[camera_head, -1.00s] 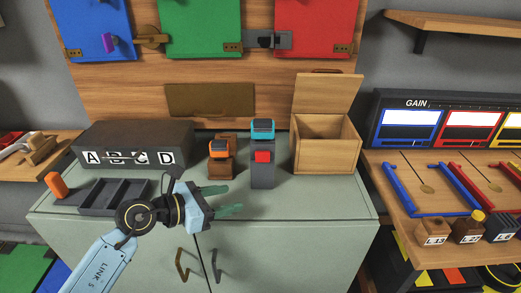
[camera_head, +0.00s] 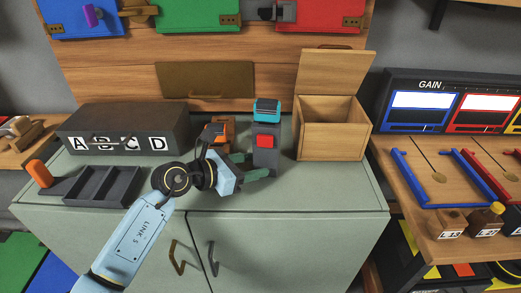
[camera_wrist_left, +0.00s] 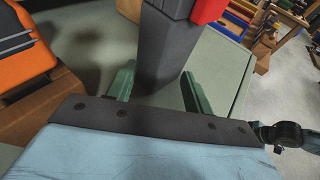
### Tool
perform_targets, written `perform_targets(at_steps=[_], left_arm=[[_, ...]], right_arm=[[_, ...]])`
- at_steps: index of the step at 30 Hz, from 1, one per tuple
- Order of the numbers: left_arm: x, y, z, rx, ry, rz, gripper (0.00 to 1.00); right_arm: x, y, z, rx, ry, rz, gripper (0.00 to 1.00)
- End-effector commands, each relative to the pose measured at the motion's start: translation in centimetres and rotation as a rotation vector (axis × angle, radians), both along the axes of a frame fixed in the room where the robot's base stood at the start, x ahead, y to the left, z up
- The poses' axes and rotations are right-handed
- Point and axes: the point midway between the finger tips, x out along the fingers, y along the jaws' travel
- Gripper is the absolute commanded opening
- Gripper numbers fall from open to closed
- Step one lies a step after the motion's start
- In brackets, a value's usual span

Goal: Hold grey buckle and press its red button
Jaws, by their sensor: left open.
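The grey buckle (camera_head: 266,158) stands upright on the green cabinet top, with a red button (camera_head: 265,141) on its front and a teal piece (camera_head: 267,110) on top. My left gripper (camera_head: 252,165) is open beside its lower left part. In the left wrist view, the grey buckle (camera_wrist_left: 165,45) rises just beyond and between the two green fingers (camera_wrist_left: 158,88), with the red button (camera_wrist_left: 208,10) at the top edge. The fingers are not closed on it; whether either touches it I cannot tell. My right gripper is not visible.
An orange-topped brown block (camera_head: 219,131) stands close left of the buckle. An open wooden box (camera_head: 332,138) stands at the right. A dark lettered case (camera_head: 125,130) and a grey tray (camera_head: 103,186) lie left. The cabinet's front right top (camera_head: 330,188) is clear.

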Motion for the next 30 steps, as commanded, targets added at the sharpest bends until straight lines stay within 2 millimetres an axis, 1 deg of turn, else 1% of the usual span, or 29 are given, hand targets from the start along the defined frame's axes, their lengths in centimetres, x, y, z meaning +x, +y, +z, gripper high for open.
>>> perform_targets(at_steps=[1,3,7,19,30], left_arm=[[0.3,-0.6,-0.3,0.0,0.0,-0.002,0.51],[0.7,-1.1,-0.5,0.001,0.0,-0.002,0.51],[1.2,-1.8,-0.7,0.001,0.0,-0.001,0.51],[1.4,-2.1,-0.8,0.001,0.001,-0.001,0.5],[1.4,-2.1,-0.8,0.001,0.001,-0.001,0.02]], right_arm=[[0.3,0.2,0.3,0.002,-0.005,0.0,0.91],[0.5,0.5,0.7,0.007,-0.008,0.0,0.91],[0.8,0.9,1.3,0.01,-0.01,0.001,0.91],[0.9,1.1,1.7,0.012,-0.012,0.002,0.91],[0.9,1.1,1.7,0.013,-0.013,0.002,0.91]])
